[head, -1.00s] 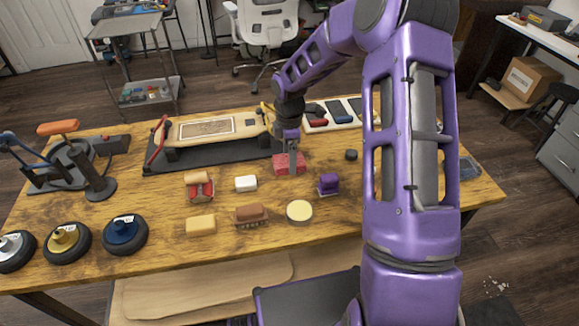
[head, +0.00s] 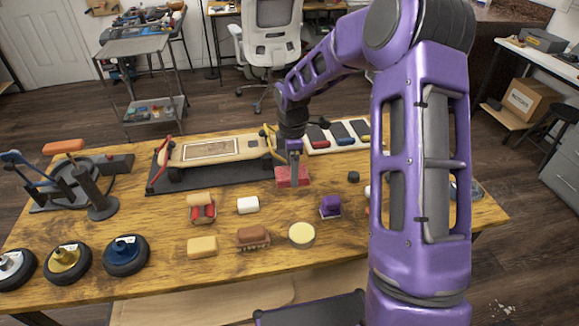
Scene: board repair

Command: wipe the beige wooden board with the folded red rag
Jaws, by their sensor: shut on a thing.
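The folded red rag (head: 292,178) is at the middle of the table, beside the right end of the dark mat. My gripper (head: 293,168) points down onto it and is shut on it. I cannot tell whether the rag still touches the table. The beige wooden board (head: 212,149) is a skateboard deck with a printed panel. It lies on the dark mat (head: 160,184) to the left of my gripper, with a red clamp at its left end and a yellow one at its right.
Wheels (head: 126,255) line the front left. A white tray (head: 338,136) lies behind my gripper.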

